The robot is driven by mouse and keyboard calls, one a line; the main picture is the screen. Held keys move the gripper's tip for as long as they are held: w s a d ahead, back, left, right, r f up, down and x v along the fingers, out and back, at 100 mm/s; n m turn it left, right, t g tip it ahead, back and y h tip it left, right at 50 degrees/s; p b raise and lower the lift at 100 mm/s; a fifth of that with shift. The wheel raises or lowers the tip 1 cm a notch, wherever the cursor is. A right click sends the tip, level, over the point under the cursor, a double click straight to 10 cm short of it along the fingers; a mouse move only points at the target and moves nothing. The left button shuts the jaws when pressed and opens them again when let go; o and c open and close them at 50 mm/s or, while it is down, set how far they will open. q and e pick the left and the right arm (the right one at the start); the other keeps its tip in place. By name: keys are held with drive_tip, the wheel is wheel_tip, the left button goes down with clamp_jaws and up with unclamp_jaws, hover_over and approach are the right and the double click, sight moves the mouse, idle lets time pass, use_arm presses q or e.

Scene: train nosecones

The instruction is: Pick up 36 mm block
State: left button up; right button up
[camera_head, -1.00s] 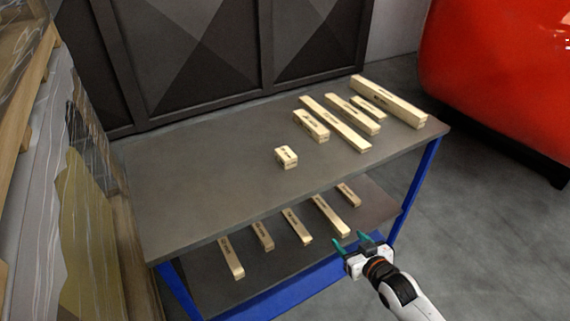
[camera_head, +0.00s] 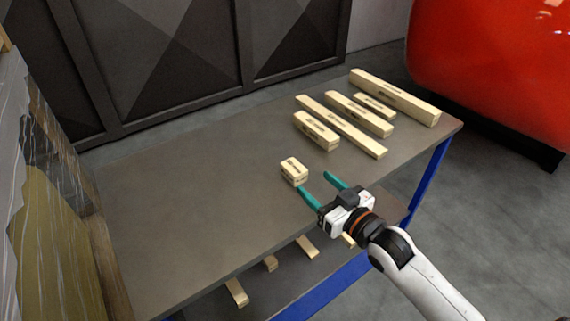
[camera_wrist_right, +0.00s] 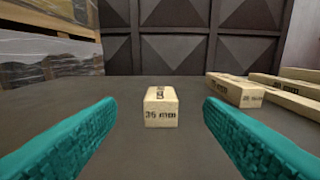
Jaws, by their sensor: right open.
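The 36 mm block (camera_head: 294,171) is a short pale wooden block on the grey table top (camera_head: 190,200), standing apart from the other blocks. In the right wrist view the 36 mm block (camera_wrist_right: 161,107) lies ahead, between the lines of the two teal fingers, with "36 mm" printed on its near face. My right gripper (camera_head: 314,182) is open and empty at the table's front edge side, its fingertips close to the block. In the right wrist view the right gripper (camera_wrist_right: 161,108) has its fingers wide apart, one on each side. My left gripper is not in view.
Several longer wooden blocks lie at the right of the table, the nearest a short thick one (camera_head: 317,131) and the farthest a long beam (camera_head: 394,96). More blocks lie on the lower shelf, partly hidden. The table's left side is clear.

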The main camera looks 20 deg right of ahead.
sight(287, 160)
drive_tip(key=x, duration=0.6)
drive_tip(key=shift+w+a, duration=0.1)
drive_tip(key=shift+w, duration=0.4)
drive_tip(key=x, duration=0.4)
drive_tip(key=shift+w+a+f+p, duration=0.1)
drive_tip(key=shift+w+f+p, duration=0.1)
drive_tip(key=shift+f+p, duration=0.15)
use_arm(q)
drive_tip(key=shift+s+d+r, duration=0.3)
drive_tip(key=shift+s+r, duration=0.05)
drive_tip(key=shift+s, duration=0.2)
use_arm(e)
drive_tip(key=shift+s, duration=0.1)
